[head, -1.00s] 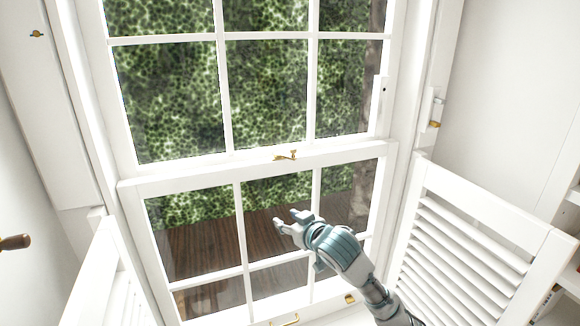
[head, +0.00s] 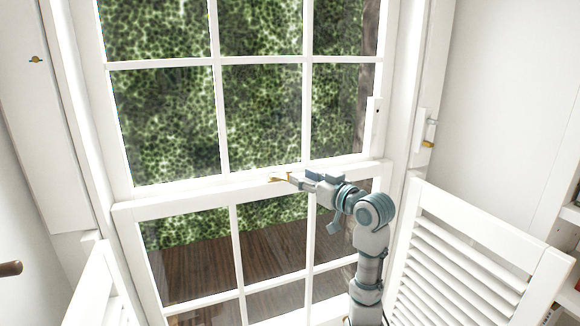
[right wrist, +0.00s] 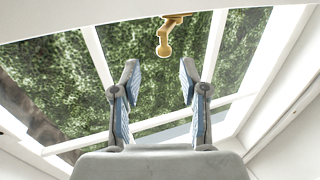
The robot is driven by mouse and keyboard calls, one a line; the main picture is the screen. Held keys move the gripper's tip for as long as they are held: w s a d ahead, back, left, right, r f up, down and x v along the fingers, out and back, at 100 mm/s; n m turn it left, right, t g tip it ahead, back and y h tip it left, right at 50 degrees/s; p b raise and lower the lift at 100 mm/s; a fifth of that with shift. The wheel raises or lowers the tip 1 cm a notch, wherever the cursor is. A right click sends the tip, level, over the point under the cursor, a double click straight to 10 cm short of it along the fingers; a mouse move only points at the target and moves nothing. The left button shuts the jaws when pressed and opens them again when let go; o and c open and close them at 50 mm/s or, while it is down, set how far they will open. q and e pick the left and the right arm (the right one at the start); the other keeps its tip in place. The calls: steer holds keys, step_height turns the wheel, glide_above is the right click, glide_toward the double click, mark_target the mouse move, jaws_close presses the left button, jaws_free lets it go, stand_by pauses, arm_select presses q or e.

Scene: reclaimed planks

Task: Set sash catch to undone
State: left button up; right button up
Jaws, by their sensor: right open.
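The brass sash catch (head: 279,178) sits on the white meeting rail of the sash window, near the middle. My right gripper (head: 298,178) is at the rail, just right of the catch, and partly covers it in the head view. In the right wrist view the catch (right wrist: 164,38) shows at the top, ahead of the fingertips and between their lines. The right gripper (right wrist: 157,80) is open and empty there, with a clear gap between its fingers. I cannot tell from the head view whether a finger touches the catch. My left gripper is not in view.
White louvred shutters stand open at the right (head: 462,262) and lower left (head: 92,290). A white block (head: 374,124) with a dark dot is on the right side of the upper sash. A brown knob (head: 10,268) shows at the far left. Glass lies behind the gripper.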

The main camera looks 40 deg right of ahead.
mark_target(291, 172)
steer(key=w, duration=0.2)
steer(key=w+p, duration=0.1)
steer(key=w, duration=0.3)
steer(key=shift+a, duration=0.3)
